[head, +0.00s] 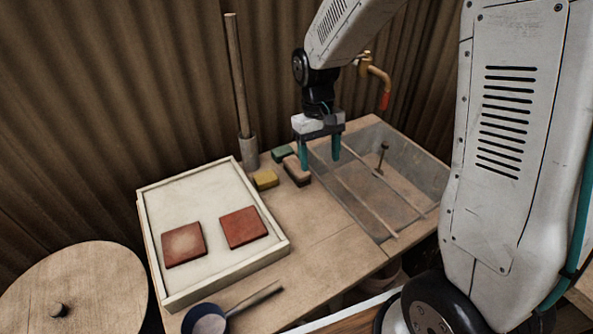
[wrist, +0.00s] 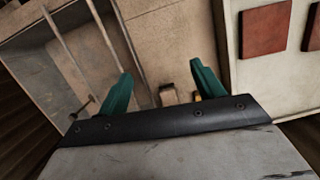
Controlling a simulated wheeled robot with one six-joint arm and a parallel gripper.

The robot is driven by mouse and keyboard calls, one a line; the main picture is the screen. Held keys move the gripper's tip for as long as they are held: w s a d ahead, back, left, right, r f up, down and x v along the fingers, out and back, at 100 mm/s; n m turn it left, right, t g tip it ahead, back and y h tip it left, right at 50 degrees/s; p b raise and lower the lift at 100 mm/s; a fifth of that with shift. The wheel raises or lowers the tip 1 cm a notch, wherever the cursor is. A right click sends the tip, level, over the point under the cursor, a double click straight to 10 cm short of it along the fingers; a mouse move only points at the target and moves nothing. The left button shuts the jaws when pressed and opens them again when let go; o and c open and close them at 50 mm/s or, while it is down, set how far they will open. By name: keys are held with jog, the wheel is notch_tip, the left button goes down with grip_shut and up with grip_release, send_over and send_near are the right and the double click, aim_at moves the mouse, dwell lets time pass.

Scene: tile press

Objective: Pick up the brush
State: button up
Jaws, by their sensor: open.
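The brush (head: 298,173), a brown block with a dark lower part, lies on the wooden worktop between the sponges and the basin. My gripper (head: 320,156) has two teal fingers. It points down, open and empty, above the worktop close to the brush and the basin's left edge. In the wrist view, a small part of what looks like the brush (wrist: 167,95) shows between the fingers (wrist: 160,80). The rest is hidden behind the gripper body.
A yellow sponge (head: 265,180) and a green sponge (head: 283,153) lie beside the brush. A white tray (head: 185,202) holds two red tiles. A sunken basin (head: 425,175) crossed by rods is to the right, with a brass tap (head: 378,75) above.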

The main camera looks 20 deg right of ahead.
jog(key=w+f, duration=0.8)
jog(key=n+t, duration=0.1)
jog(key=t, duration=0.2)
send_over(296, 165)
jog(key=shift+s+f, duration=0.2)
jog(key=shift+f, duration=0.25)
jog(key=f, duration=0.7)
jog(key=shift+w+d+f, duration=0.1)
jog(key=shift+w+f, duration=0.1)
jog(key=shift+f, duration=0.05)
jog(key=c, duration=1.2)
jog(key=shift+r, duration=0.15)
jog(key=shift+r, duration=0.6)
notch_tip(296, 165, up, 2)
jog(key=shift+r, duration=0.25)
jog(key=s, duration=1)
jog(key=s+r, duration=0.1)
jog(key=s, duration=0.5)
